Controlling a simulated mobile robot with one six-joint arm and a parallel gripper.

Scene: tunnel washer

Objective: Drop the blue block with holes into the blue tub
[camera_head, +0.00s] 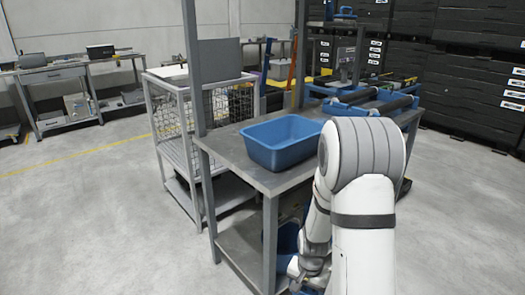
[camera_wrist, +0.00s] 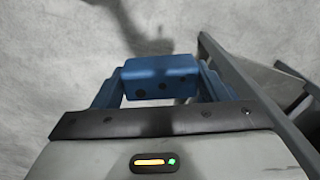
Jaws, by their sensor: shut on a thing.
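The blue block with holes (camera_wrist: 160,78) is in the wrist view, held between the two blue fingers of my gripper (camera_wrist: 158,88). Several dark round holes show on its face. The grey floor shows behind it. The blue tub (camera_head: 258,152) stands upright on the top of the grey workbench (camera_head: 222,148) in the head view, and the part of its inside that I see looks empty. My arm hangs down in front of the bench's right part, with its wrist low, below the bench top and the tub. The block cannot be made out in the head view.
A blue container (camera_head: 286,238) on the bench's lower level is partly hidden by my arm. Grey bench framing (camera_wrist: 240,85) runs close along the right of my gripper. A wire-mesh cart (camera_head: 172,135) stands left of the bench. Open floor lies to the left.

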